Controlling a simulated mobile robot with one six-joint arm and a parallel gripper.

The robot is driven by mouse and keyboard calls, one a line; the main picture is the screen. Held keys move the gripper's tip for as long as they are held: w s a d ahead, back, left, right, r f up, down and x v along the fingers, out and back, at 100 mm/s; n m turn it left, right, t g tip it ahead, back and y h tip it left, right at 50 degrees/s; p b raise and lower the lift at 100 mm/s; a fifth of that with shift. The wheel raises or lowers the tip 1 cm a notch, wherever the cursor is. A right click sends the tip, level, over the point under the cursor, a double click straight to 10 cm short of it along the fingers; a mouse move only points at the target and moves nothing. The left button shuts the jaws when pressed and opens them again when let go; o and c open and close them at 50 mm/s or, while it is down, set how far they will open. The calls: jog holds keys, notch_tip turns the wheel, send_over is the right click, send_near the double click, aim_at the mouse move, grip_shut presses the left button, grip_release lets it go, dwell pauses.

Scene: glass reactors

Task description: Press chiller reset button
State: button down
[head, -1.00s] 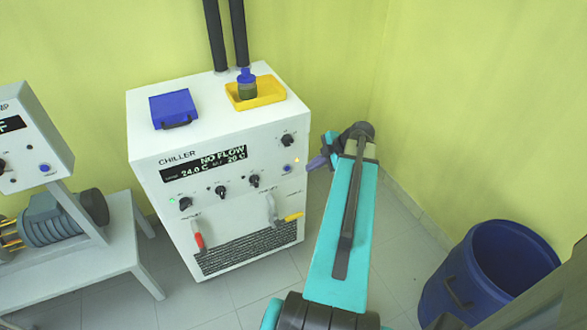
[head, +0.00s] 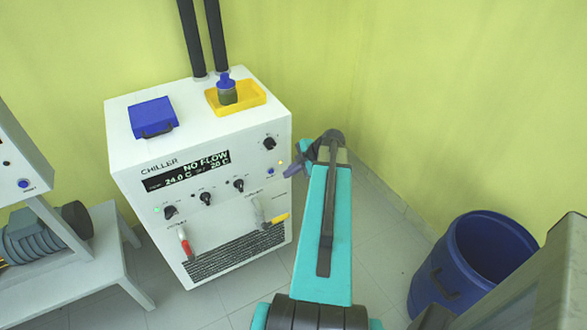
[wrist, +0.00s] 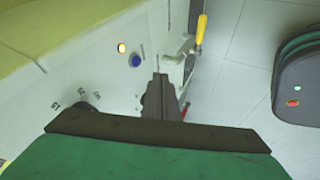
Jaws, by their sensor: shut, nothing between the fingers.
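The chiller (head: 140,205) is a white box with a "NO FLOW" display (head: 186,171). A small round blue button (head: 270,171) sits on the right of its front panel, below a black knob. The button also shows in the wrist view (wrist: 135,60), beside a lit amber lamp (wrist: 122,48). My gripper (head: 288,172) is shut and empty, just right of the button in the head view. In the wrist view the fingertips (wrist: 160,78) lie right of and below the button. They look apart from it; the exact gap is unclear.
A yellow-handled valve (head: 275,218) and a red-handled valve (head: 185,243) stick out from the chiller's lower front. A yellow tray (head: 255,97) with a bottle and a blue case (head: 153,115) are on top. A blue barrel (head: 430,275) stands right. Floor between is clear.

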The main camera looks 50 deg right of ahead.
aim_at(271, 171)
jog(key=shift+w+d+f+p, duration=0.1)
jog(key=shift+w+f+p, duration=0.55)
jog(key=shift+w, duration=0.5)
jog(key=shift+w+d+f+p, duration=0.1)
jog(key=shift+w+f+p, duration=0.25)
jog(key=shift+w+f, duration=0.65)
jog(key=shift+w+d+f+p, duration=0.1)
jog(key=shift+w+f+p, duration=0.45)
jog(key=shift+w, duration=0.75)
jog(key=shift+w+f+b, duration=0.1)
jog(key=shift+b, duration=0.25)
